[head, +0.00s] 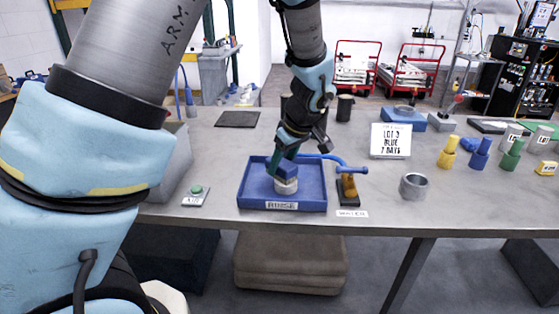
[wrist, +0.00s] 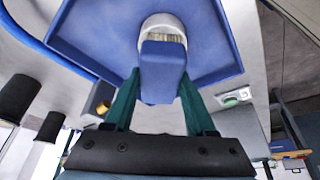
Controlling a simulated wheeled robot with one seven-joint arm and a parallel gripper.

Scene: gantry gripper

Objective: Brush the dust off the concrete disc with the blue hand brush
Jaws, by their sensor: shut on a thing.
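The blue hand brush (head: 287,170) is in my gripper (head: 290,154), whose green fingers are shut on its blue block. The fingers also show in the wrist view (wrist: 157,88), one on each side of the brush (wrist: 163,68). Pale bristles face a round light-grey concrete disc (head: 287,187) in the blue tray marked RINSE (head: 313,202). The brush is over the disc and appears to touch it. In the wrist view the disc (wrist: 160,20) is partly hidden behind the brush. I cannot make out dust on it.
A yellow tap with a blue handle (head: 349,188) stands just right of the tray. A grey ring-shaped cup (head: 413,186) is further right. A green button box (head: 195,195) is left of the tray. A sign (head: 390,140) and coloured pieces stand behind to the right.

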